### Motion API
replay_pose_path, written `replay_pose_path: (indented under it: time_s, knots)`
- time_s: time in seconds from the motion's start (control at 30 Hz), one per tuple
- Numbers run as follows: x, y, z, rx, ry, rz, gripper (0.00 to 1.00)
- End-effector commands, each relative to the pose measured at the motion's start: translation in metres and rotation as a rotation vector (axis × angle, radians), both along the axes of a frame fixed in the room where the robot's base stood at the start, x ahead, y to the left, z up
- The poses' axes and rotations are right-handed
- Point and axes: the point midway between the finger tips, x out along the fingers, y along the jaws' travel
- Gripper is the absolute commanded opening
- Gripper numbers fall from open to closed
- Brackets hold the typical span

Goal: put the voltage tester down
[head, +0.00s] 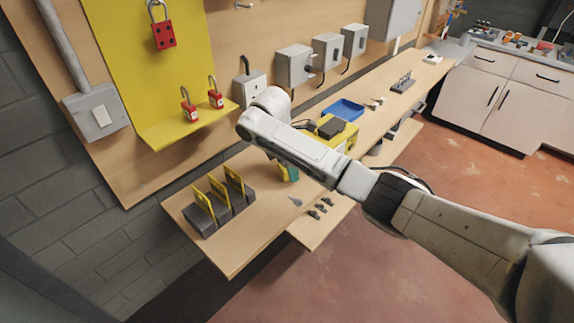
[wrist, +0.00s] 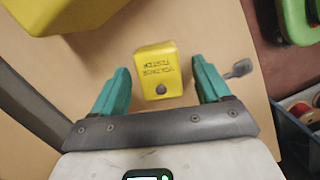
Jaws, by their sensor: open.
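The voltage tester (wrist: 159,68) is a small yellow block with dark lettering and a dark round spot, lettering upside down in the wrist view. It is over the pale wooden bench top (wrist: 225,140) and seems to rest on it. My gripper (wrist: 160,66) is open, with one teal finger on each side of the tester and a narrow gap showing on both sides. In the head view my arm hides most of the gripper; only a bit of teal fingertip (head: 290,173) shows at the bench. I cannot make out the tester there.
A yellow case (head: 346,134) and a blue tray (head: 343,109) stand behind my arm. A grey holder with yellow cards (head: 211,211) is near the bench's left end. Several small dark parts (head: 320,208) lie on a lower shelf. Bare bench (head: 245,235) shows in front.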

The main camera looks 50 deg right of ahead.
Motion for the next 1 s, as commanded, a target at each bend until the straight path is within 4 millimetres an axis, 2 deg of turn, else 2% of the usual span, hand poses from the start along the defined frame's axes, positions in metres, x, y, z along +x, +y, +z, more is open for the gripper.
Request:
replay_pose_path:
  time_s: [0.13,0.23,0.37,0.5,0.6,0.8,1.0]
  knots:
    - [0.002,0.002,0.010,0.000,-0.004,0.001,0.76]
    - [0.003,0.005,0.024,0.000,-0.004,0.002,0.76]
    - [0.005,0.010,0.051,0.000,-0.005,0.003,0.76]
    - [0.006,0.014,0.086,-0.002,-0.002,0.002,0.76]
    - [0.007,0.016,0.100,-0.003,-0.001,-0.001,0.76]
    - [0.009,0.021,0.117,-0.001,-0.002,0.000,0.76]
    - [0.009,0.022,0.118,0.000,0.000,0.000,0.76]
